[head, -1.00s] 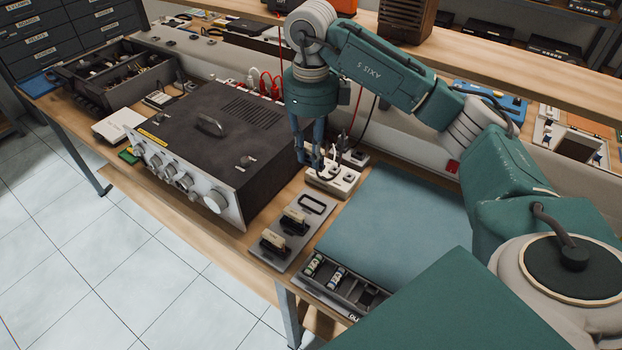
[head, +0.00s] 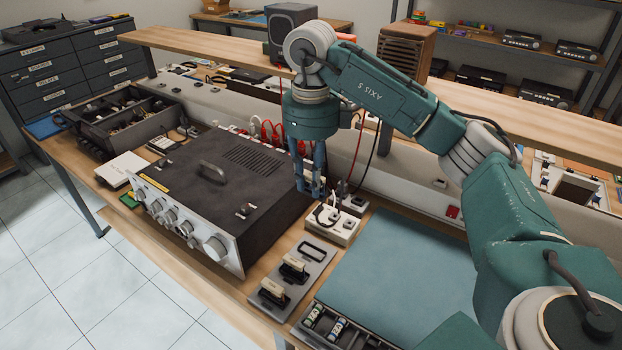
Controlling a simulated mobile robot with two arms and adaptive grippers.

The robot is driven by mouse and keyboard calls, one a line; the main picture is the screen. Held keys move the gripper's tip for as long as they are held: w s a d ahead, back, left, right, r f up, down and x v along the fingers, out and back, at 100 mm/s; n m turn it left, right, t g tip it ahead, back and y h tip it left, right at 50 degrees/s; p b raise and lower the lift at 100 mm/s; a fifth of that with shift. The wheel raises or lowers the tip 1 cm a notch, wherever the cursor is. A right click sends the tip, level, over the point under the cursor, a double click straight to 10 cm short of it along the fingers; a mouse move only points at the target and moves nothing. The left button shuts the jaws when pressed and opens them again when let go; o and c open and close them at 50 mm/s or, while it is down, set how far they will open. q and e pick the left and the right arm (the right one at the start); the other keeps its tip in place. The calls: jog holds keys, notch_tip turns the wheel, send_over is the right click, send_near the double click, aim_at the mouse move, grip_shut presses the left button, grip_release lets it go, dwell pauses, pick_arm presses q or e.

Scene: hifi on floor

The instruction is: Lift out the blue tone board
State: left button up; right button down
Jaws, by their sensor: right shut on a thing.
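The hifi amplifier (head: 220,190) stands on the workbench with its dark top cover and carrying handle (head: 212,171) on. No blue tone board can be made out; the inside of the amplifier is hidden. A dark cord curls at the strip just below the fingertips. My left gripper is not in view.
A blue-grey mat (head: 400,270) lies clear at right. Red cables (head: 268,133) rise behind the amplifier.

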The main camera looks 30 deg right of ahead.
aim_at(311, 177)
jog(key=shift+r+p, duration=3.55)
jog(key=shift+r, duration=0.25)
jog(key=shift+f, duration=0.1)
